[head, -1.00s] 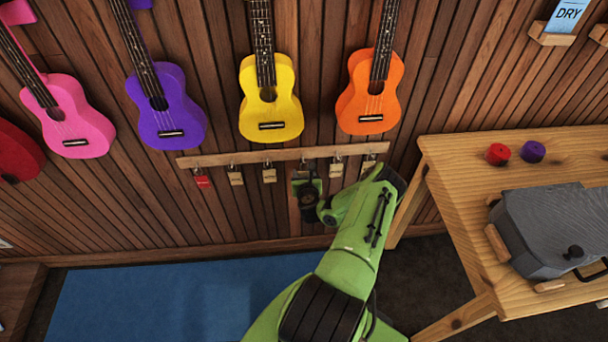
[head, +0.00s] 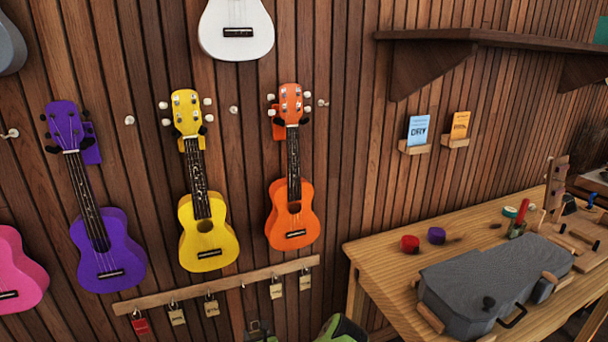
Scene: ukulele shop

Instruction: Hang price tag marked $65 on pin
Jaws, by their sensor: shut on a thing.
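A wooden rail (head: 225,285) runs along the wall under the ukuleles. Several tan tags (head: 276,290) and a red tag (head: 140,326) hang from its hooks; their print is too small to read. One hook (head: 242,287) between the tan tags is bare. Pale pins stick out of the wall: one (head: 233,110) between the yellow and orange ukuleles, one (head: 129,120) between purple and yellow, one (head: 322,103) right of orange. Only a dark part of my gripper (head: 257,329) shows at the bottom edge, below the bare hook. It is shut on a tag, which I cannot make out.
Purple (head: 107,255), yellow (head: 208,235) and orange (head: 290,220) ukuleles hang close to the pins. A white ukulele (head: 237,30) hangs above. A wooden workbench (head: 375,265) with a grey case (head: 490,280) stands right. A dark shelf (head: 480,36) juts out upper right.

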